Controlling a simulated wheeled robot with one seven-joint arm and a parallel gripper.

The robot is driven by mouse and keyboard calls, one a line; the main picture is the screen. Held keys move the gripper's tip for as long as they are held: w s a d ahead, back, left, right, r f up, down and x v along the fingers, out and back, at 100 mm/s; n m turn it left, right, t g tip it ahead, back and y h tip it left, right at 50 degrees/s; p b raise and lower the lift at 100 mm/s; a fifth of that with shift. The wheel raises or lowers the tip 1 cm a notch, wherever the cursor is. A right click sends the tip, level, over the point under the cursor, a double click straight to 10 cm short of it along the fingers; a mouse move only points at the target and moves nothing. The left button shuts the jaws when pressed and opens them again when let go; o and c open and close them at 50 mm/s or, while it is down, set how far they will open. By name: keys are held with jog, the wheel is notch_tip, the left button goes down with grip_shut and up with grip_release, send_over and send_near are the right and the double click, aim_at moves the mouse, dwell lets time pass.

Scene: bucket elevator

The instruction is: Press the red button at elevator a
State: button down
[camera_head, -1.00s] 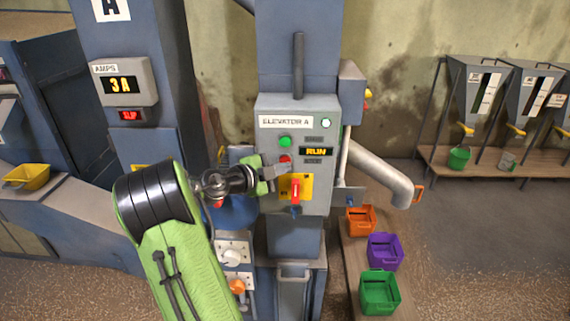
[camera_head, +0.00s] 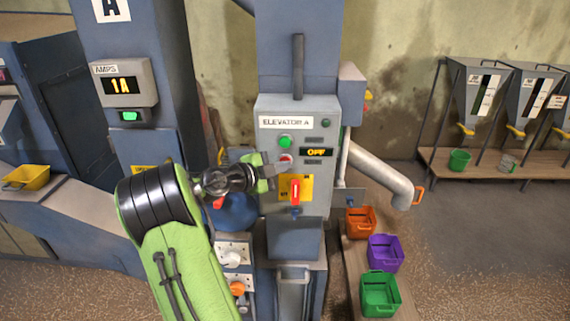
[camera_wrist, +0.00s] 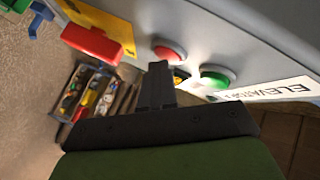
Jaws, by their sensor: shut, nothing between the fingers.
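The elevator A control box (camera_head: 320,130) has a green button (camera_head: 285,141) above a red button (camera_head: 286,159). Its display (camera_head: 317,152) reads OFF, and the small round lamp at top right is dark. My gripper (camera_head: 278,169) is shut and empty, with its tip just below and left of the red button. In the wrist view the shut fingertips (camera_wrist: 158,72) are close to the red button (camera_wrist: 168,50), with a gap that is hard to judge. The green button (camera_wrist: 217,75) is to the right there.
A red switch handle (camera_head: 295,190) on a yellow plate sits just below the buttons. The ammeter (camera_head: 123,85) at left reads 1A with a green lamp (camera_head: 130,116) below. Orange, purple and green bins (camera_head: 380,293) stand at lower right. A grey spout (camera_head: 380,175) angles down beside the box.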

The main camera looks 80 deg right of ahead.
jog(key=shift+a, duration=0.1)
jog(key=shift+s+a+b, duration=0.2)
jog(key=shift+a+b, duration=0.6)
jog(key=shift+b, duration=0.35)
jog(key=a+b, duration=0.2)
jog(key=s+a+b, duration=0.1)
jog(key=a+b, duration=0.1)
jog(key=shift+a, duration=0.4)
dwell(0.4)
